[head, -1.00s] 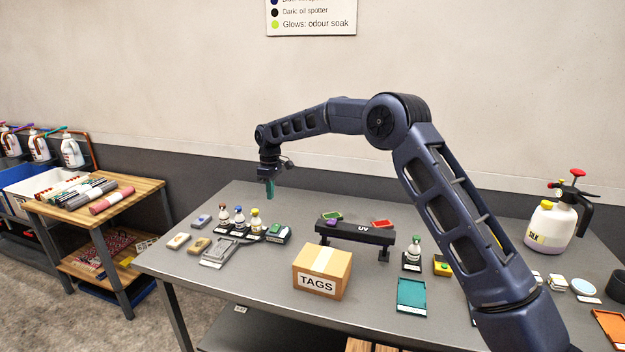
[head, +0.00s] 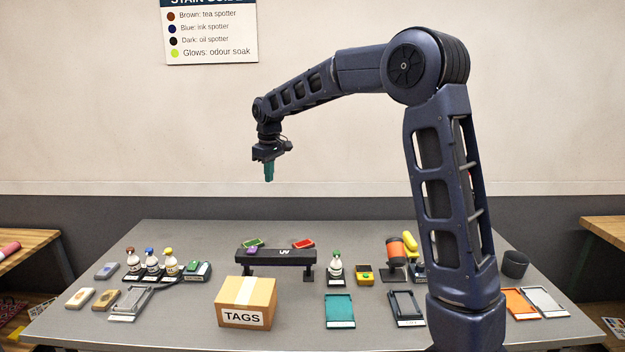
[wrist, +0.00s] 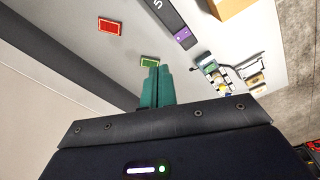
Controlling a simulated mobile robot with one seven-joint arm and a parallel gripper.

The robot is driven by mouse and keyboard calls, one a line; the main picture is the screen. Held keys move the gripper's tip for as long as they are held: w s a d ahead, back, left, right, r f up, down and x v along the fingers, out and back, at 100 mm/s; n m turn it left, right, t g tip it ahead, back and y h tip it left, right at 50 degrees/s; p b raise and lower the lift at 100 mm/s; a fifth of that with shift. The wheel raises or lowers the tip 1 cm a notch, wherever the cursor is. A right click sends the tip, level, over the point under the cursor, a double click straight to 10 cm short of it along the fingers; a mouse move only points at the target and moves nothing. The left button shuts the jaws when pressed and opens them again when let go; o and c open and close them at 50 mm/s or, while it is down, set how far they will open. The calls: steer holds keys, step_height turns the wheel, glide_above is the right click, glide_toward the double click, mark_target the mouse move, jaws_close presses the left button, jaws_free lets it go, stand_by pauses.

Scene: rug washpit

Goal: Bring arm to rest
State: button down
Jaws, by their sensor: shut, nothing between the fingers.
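My gripper (head: 269,172) hangs in the air above the back of the grey table (head: 400,239), left of the picture's middle in the head view. Its teal fingers point down and are closed together with nothing between them. The fingers also show in the wrist view (wrist: 156,86), side by side and touching. My arm is raised and bent at the elbow, reaching to the left over the table. Nothing touches the gripper.
Below stand a black UV bar (head: 276,257), a cardboard TAGS box (head: 246,303) and several small spotter bottles (head: 151,262). A green-capped bottle (head: 335,268), a teal tray (head: 340,311) and an orange tray (head: 521,304) lie further right. The air around the gripper is clear.

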steer(key=s+d+r+m+t, duration=0.15)
steer(key=s+d, duration=0.25)
steer(key=d, duration=0.5)
steer(key=s+d+r+m, duration=0.2)
steer(key=s+d+m, duration=0.15)
steer(key=d, duration=0.55)
steer(key=s+d+r+m+t, duration=0.15)
steer(key=s+d, duration=0.25)
steer(key=d, duration=0.5)
steer(key=s+d+f+m, duration=0.2)
steer(key=s+d+f, duration=0.1)
steer(key=s+d, duration=0.4)
steer(key=s+d+f+m, duration=0.3)
steer(key=s+d, duration=0.5)
steer(key=s, duration=0.4)
steer(key=shift+f+m+t+h, duration=0.3)
steer(key=shift+f+m+t, duration=0.05)
steer(key=shift+f+t, duration=0.1)
